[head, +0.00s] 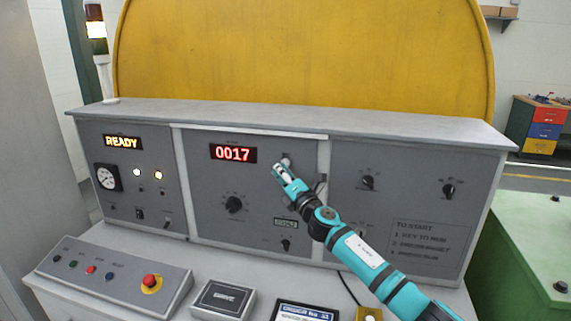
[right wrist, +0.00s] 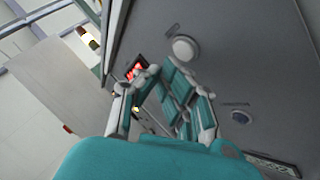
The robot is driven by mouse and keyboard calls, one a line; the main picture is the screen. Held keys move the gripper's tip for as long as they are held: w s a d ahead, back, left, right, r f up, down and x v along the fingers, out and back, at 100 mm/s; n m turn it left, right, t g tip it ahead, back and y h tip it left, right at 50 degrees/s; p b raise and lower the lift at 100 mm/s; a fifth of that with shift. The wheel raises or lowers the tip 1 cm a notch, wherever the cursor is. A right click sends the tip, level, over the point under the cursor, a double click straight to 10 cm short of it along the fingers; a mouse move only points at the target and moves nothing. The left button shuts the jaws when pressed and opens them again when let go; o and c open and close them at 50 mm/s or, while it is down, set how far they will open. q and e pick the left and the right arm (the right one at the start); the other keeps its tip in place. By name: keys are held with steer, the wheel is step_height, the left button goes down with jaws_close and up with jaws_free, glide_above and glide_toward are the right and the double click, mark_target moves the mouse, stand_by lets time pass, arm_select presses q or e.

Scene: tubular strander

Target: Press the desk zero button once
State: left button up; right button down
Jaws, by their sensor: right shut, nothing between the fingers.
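The grey desk panel carries a red counter display (head: 233,153) that reads 0017. A pale round button (head: 287,160) sits to the right of the display, and I take it for the zero button, though its label is not readable. In the right wrist view a round white button (right wrist: 185,48) stands out from the panel just beyond the fingers. My right gripper (head: 279,169) is shut and empty, right by this button in the head view. In the right wrist view a gap seems to show between fingertips and button; contact is not clear. My left gripper is out of view.
A dark knob (head: 234,204) is below the display. A sloped box with small buttons and a red emergency stop (head: 151,281) stands at the front left. A black-topped box (head: 223,297) lies on the desk. A yellow drum cover (head: 300,60) rises behind.

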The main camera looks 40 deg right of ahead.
steer(key=shift+w+d, duration=0.3)
steer(key=shift+w+d+b, duration=0.2)
steer(key=shift+d+b, duration=0.15)
stand_by(1.0)
steer(key=shift+a, duration=0.1)
steer(key=shift+s+a+p, duration=0.35)
steer(key=shift+s+a, duration=0.15)
steer(key=shift+s, duration=0.05)
steer(key=s+a+p, duration=0.1)
steer(key=a, duration=0.1)
steer(key=s+a, duration=0.2)
steer(key=shift+s+p, duration=0.1)
steer(key=shift+p, duration=0.3)
